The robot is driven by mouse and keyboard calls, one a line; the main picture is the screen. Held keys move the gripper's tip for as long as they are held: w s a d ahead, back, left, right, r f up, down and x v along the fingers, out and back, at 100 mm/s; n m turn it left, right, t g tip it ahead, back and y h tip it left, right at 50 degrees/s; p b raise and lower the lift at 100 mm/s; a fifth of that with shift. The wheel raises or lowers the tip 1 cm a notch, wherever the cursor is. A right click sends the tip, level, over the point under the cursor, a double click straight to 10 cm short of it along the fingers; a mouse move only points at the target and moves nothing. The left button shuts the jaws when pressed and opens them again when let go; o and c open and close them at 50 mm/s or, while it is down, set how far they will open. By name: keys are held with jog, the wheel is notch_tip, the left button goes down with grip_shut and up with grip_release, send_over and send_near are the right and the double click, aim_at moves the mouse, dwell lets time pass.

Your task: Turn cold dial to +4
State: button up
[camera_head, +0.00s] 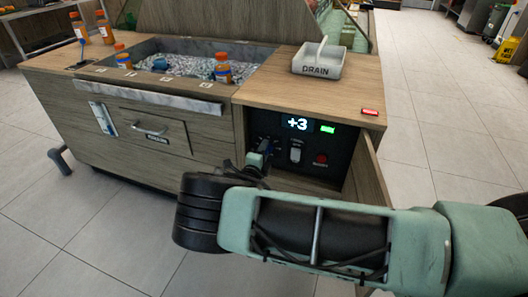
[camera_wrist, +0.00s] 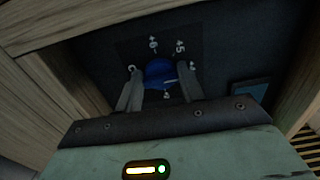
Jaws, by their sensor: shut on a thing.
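The cold dial (camera_wrist: 160,73) is a blue round knob on a dark panel, with small white marks around it, partly unreadable. My gripper (camera_wrist: 160,90) has one finger on each side of the knob and is shut on it. In the head view my gripper (camera_head: 258,158) reaches into the open compartment at the left of the control panel, and my arm covers part of it.
A green light (camera_head: 328,129), a white switch (camera_head: 295,152) and a red button (camera_head: 321,159) sit right of the dial. An open wooden door (camera_head: 368,178) stands at the right. A "DRAIN" tray (camera_head: 318,62) and an ice basin with bottles (camera_head: 222,68) are above.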

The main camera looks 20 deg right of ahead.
jog(key=o, duration=1)
jog(key=shift+s+a, duration=0.1)
jog(key=p+v, duration=0.2)
jog(key=v, duration=1.5)
jog(key=shift+s, duration=0.1)
